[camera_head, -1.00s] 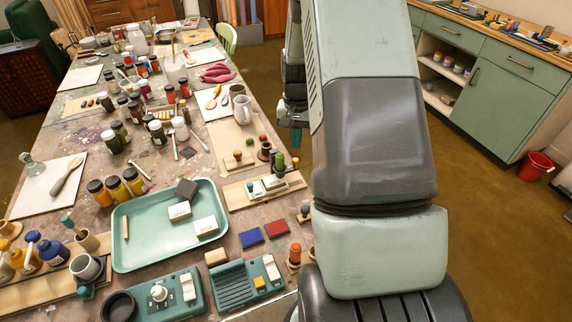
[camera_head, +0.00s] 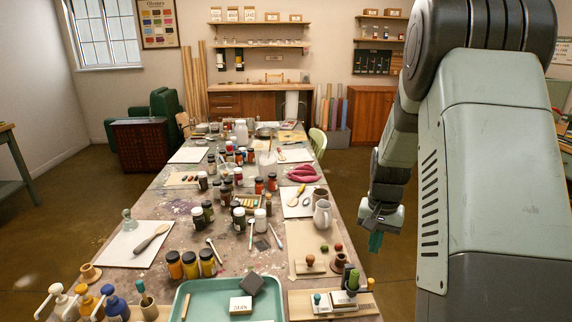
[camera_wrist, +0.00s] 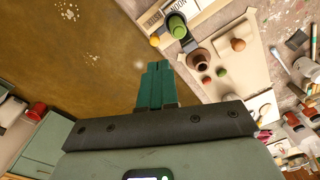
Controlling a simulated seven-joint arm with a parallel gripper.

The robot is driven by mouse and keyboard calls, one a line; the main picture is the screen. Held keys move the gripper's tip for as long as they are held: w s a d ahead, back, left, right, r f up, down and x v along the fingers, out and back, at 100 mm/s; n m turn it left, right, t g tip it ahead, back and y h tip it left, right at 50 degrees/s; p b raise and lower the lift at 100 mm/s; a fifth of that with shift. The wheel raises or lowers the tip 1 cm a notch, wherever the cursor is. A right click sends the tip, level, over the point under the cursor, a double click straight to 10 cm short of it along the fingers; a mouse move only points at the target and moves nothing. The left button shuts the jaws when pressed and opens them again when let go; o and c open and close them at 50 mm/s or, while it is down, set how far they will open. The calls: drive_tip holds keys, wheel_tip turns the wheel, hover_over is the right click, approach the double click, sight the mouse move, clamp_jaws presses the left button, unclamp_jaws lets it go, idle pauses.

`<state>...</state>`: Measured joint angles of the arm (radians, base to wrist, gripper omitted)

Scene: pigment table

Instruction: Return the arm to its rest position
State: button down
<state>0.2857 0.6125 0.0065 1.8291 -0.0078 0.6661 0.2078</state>
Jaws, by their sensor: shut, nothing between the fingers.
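My gripper (camera_head: 376,240) hangs just off the right edge of the long table (camera_head: 163,232) in the head view, with its teal fingers pointing down. In the wrist view, my gripper (camera_wrist: 157,68) has its teal fingers together with nothing between them. The fingers are over the brown floor, beside the table edge. My arm fills the right side of the head view, folded from the upper right.
Near the gripper on the table stand a white pitcher (camera_head: 322,214), a brown pot (camera_head: 340,262) and a stamp rack (camera_head: 300,305). Jars crowd the table's middle. A teal tray (camera_head: 196,297) is at the front. The floor (camera_head: 400,290) right of the table is clear.

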drive_tip(key=s+a+r+n+t, duration=0.1)
drive_tip(key=s+a+r+n, duration=0.1)
drive_tip(key=s+a+r, duration=0.5)
drive_tip(key=s+a+r+n+t, duration=0.1)
drive_tip(key=s+a+r+t, duration=0.15)
drive_tip(key=r, duration=0.95)
drive_tip(key=s+a+r+n+t, duration=0.1)
drive_tip(key=s+a+r, duration=0.1)
drive_tip(key=s, duration=0.6)
drive_tip(key=s+a+r+n, duration=0.2)
drive_tip(key=s+r, duration=0.1)
drive_tip(key=s, duration=0.6)
drive_tip(key=shift+a+r+t, duration=0.15)
drive_tip(key=shift+a+t, duration=0.05)
drive_tip(key=shift+t, duration=0.15)
